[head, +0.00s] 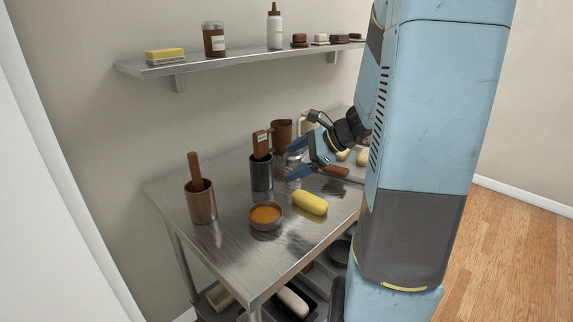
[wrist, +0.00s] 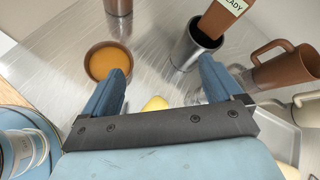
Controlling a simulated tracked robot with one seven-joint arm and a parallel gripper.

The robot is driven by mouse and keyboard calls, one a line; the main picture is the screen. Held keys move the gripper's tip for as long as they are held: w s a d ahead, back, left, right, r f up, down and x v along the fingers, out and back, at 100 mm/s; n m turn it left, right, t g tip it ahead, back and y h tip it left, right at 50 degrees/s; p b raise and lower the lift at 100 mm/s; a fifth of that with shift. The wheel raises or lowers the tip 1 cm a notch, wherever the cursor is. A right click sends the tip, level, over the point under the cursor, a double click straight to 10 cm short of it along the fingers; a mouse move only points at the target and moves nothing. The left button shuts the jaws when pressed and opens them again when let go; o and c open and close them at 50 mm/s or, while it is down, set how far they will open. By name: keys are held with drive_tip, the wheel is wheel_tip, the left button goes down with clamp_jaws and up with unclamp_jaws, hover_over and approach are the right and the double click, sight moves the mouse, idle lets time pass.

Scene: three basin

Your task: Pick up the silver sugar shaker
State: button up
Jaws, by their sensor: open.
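My gripper (head: 302,160) is open and empty above the right part of the steel table; in the wrist view its two blue fingers (wrist: 162,66) stand wide apart. A small silvery object (head: 296,152), possibly the sugar shaker, shows beside the fingers, behind and right of the dark steel canister (head: 262,176). It is partly hidden, and I cannot identify it surely. In the wrist view, a small pale metallic thing (wrist: 240,77) shows right of the right finger, mostly covered by it. Nothing is between the fingertips but table surface.
An orange-filled bowl (head: 266,217), yellow loaf-shaped item (head: 310,203) and brown container (head: 200,203) with a handle stand near the front. A brown mug (wrist: 285,68) stands behind the canister. A wall shelf (head: 220,58) holds jars. Free steel lies between bowl and canister.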

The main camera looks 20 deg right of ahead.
sight(292, 165)
drive_tip(key=w+d+f+m+t, duration=0.1)
drive_tip(key=d+f+m, duration=0.1)
drive_tip(key=d+m, duration=0.1)
drive_tip(key=w+d+f+m+t+h, duration=0.1)
drive_tip(key=d+f+m+t, duration=0.1)
drive_tip(key=d, duration=0.3)
drive_tip(key=w+d+f+m+t, duration=0.1)
drive_tip(key=w+d+f+m, duration=0.1)
drive_tip(key=d+m, duration=0.2)
drive_tip(key=shift+w+d+t, duration=0.1)
drive_tip(key=shift+t, duration=0.2)
drive_tip(key=shift+w+f, duration=0.1)
drive_tip(key=shift+w, duration=0.05)
drive_tip(key=x, duration=0.7)
drive_tip(key=shift+w+f, duration=0.15)
drive_tip(key=shift+w, duration=0.15)
drive_tip(key=shift+x, duration=2.95)
drive_tip(key=c, duration=1.1)
